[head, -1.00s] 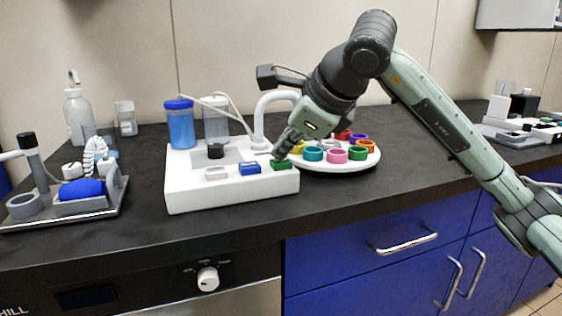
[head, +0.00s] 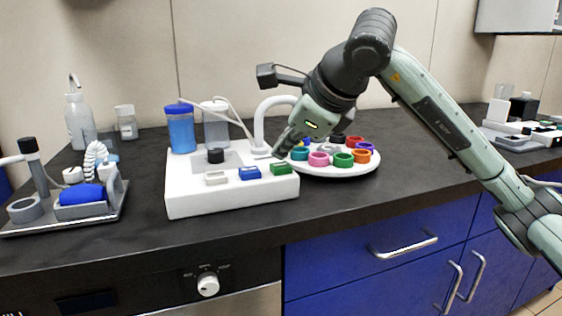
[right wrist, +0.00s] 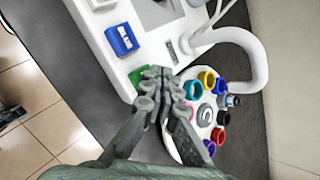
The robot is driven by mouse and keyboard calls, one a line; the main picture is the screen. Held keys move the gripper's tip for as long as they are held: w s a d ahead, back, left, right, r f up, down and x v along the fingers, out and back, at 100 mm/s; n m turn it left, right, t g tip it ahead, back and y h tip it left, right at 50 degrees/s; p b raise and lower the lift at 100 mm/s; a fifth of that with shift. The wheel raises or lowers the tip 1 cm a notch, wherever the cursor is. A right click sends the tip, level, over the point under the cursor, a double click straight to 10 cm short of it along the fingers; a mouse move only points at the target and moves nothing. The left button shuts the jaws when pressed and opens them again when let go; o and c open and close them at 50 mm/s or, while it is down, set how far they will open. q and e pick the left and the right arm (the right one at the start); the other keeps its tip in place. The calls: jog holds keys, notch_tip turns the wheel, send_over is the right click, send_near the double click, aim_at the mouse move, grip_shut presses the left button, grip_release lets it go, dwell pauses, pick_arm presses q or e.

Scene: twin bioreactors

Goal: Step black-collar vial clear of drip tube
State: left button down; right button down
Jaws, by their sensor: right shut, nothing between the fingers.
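A white round carousel (head: 368,170) holds several vials with coloured collars. A black collar (head: 337,140) shows at its back, partly behind my right gripper. In the right wrist view a dark collar (right wrist: 229,101) sits near the end of the white arched drip tube (right wrist: 258,62); I cannot tell if it is directly under it. The tube also shows in the head view (head: 262,112), its outlet hidden by my gripper. My right gripper (head: 277,154) is shut and empty, just above the green button (head: 282,169) of the white console (head: 230,197). My left gripper is out of view.
A grey tray (head: 112,212) with a blue block is at left. The front counter strip is clear.

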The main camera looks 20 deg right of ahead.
aim_at(284, 167)
jog(key=shift+r, duration=0.3)
jog(key=shift+r+p, duration=1.7)
jog(key=shift+r, duration=0.75)
jog(key=shift+f, duration=0.1)
